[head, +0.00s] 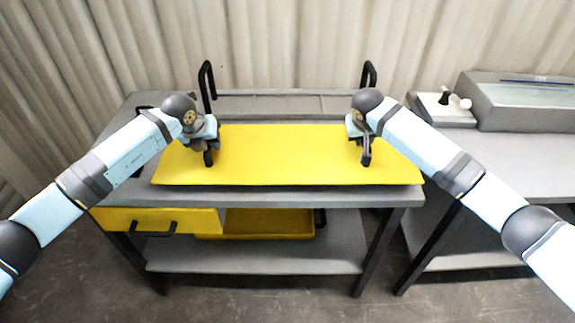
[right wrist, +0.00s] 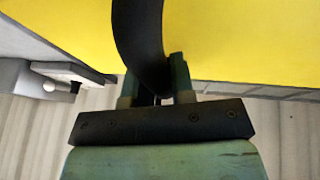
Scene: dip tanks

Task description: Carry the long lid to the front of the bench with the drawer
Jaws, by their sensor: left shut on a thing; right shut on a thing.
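The long lid (head: 285,157) is a flat yellow panel with a black handle near each end. It lies level over the front part of the grey bench (head: 410,195), its front edge close to the bench's front edge. I cannot tell whether it touches the top. My left gripper (head: 208,146) is shut on the left handle and my right gripper (head: 364,146) on the right handle. In the right wrist view the black handle (right wrist: 140,35) stands between the fingers (right wrist: 155,92), with the yellow lid (right wrist: 235,40) beyond. The yellow drawer (head: 190,222) is under the bench top at left.
Two upright black hoops (head: 206,82) (head: 369,72) stand at the bench's back, by a long grey recessed piece (head: 285,104). A yellow tray (head: 265,224) sits under the top. At right, another bench (head: 510,160) carries a grey tank (head: 525,100). A corrugated wall is behind.

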